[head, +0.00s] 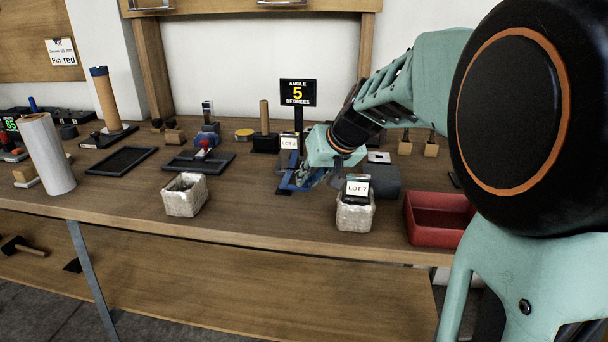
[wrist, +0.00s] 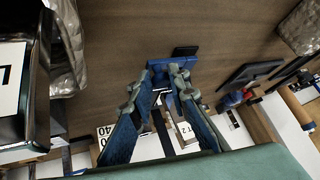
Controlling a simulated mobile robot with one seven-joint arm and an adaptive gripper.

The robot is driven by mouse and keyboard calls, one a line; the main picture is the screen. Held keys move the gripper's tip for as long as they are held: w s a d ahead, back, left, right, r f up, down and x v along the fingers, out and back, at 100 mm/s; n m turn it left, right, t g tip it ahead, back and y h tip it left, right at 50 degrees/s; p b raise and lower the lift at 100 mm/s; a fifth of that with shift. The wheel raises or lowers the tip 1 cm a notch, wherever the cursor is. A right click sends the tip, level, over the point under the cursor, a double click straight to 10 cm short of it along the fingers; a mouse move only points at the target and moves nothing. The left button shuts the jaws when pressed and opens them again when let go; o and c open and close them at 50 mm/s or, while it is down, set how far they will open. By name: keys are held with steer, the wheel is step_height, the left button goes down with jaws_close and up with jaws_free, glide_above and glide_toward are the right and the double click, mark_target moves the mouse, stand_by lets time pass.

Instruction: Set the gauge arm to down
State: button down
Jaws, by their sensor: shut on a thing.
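The blue end of the gauge (wrist: 172,64) shows just past the fingertips. The fingers hide much of the gauge, and the arm's exact angle cannot be told.
A black sign (head: 298,92) reading ANGLE 5 DEGREES stands behind the gauge. A woven basket with a LOT 7 card (head: 357,188) stands close right, beside a red bin (head: 436,218). Another basket (head: 185,195) is to the left. The bench front between the baskets is clear.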

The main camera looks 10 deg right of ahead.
steer(key=shift+s+a+f, duration=0.25)
steer(key=shift+a+f, duration=0.05)
steer(key=shift+a, duration=0.1)
steer(key=c, duration=2.1)
jaws_free()
steer(key=shift+r, duration=0.1)
steer(key=shift+w+r, duration=0.1)
steer(key=shift+d, duration=0.1)
steer(key=shift+d+r, duration=0.1)
steer(key=shift+r, duration=0.25)
steer(key=v, duration=0.7)
steer(key=shift+f, duration=0.15)
